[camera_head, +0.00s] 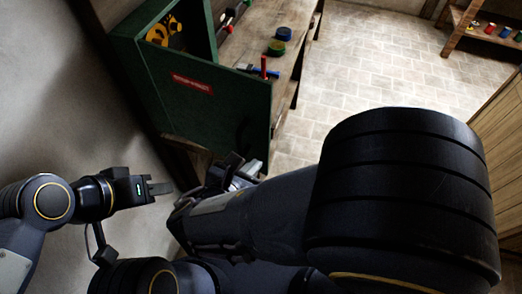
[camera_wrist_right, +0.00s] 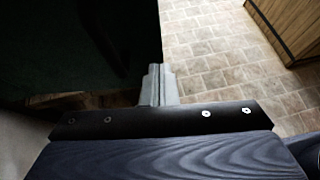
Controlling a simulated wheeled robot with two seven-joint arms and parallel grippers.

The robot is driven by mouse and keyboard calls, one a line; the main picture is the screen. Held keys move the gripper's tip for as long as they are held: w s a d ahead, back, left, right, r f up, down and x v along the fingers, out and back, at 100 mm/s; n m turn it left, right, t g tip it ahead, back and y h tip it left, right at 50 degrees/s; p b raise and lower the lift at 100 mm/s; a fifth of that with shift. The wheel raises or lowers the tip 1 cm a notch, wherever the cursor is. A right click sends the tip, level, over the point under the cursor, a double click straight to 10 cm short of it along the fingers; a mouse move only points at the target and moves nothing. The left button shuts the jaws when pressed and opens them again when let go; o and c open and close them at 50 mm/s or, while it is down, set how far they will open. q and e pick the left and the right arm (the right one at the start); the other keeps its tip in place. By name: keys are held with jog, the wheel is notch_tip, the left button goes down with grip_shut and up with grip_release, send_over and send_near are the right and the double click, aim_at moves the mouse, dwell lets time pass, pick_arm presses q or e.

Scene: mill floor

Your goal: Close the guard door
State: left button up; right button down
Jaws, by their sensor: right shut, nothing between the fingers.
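The guard door (camera_head: 215,112) is a dark green panel with a red label. It stands open, swung out from the green cabinet (camera_head: 128,48), with yellow wheels (camera_head: 165,30) visible inside. My right gripper (camera_head: 245,168) is just below the door's lower free corner in the head view, partly hidden by my own arm. In the right wrist view my right gripper (camera_wrist_right: 158,70) is shut and empty, by the edge of a dark surface that seems to be the door (camera_wrist_right: 80,45). Contact cannot be told. My left gripper (camera_head: 160,187) is below and left of the door, apart from it.
A wooden bench (camera_head: 265,45) behind the door carries a red-handled tool (camera_head: 263,66), a blue item and round green and yellow pieces (camera_head: 280,40). A shelf with coloured spools (camera_head: 490,28) stands far right. A wooden cabinet (camera_head: 505,130) is at right. The tiled floor (camera_head: 370,70) between is clear.

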aim_at(267, 148)
jog(key=shift+w+d+p, duration=0.2)
jog(key=shift+w+d, duration=0.15)
jog(key=shift+w, duration=0.25)
jog(key=shift+w+d+p, duration=0.2)
jog(key=shift+w+d, duration=0.1)
jog(key=shift+w, duration=0.3)
jog(key=shift+w+d, duration=0.3)
jog(key=shift+w, duration=0.3)
jog(key=shift+w, duration=0.1)
